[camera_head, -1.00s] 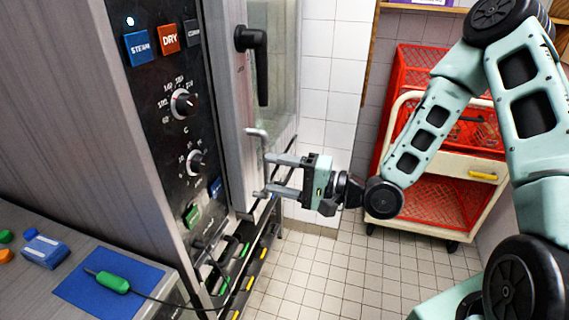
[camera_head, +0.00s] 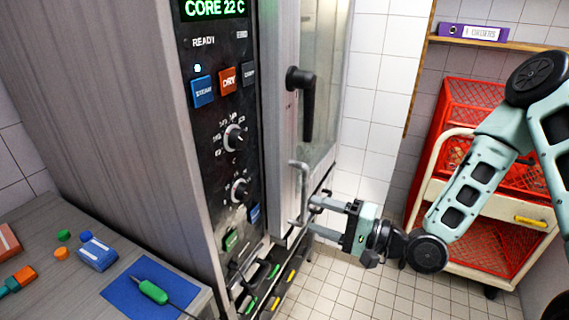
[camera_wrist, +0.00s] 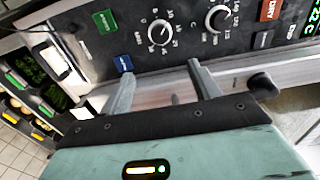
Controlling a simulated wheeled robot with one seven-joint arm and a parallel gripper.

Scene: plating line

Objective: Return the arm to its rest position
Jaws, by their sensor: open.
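My arm (camera_head: 470,185) reaches in from the right, bent, with the gripper low beside the oven front. My gripper (camera_head: 312,213) points left, its two grey fingers apart. The fingertips are close to a bent silver bar (camera_head: 296,190) on the oven's front edge; I cannot tell whether they touch it. In the wrist view the open gripper (camera_wrist: 160,76) faces the oven's control panel (camera_wrist: 180,30), and no object shows held between the fingers.
The tall oven (camera_head: 130,110) has a black door handle (camera_head: 306,100) above my gripper. A red-crate trolley (camera_head: 480,225) stands behind my arm. A counter (camera_head: 50,270) with a blue mat (camera_head: 125,305) is at left. Tiled floor (camera_head: 345,285) is clear below the gripper.

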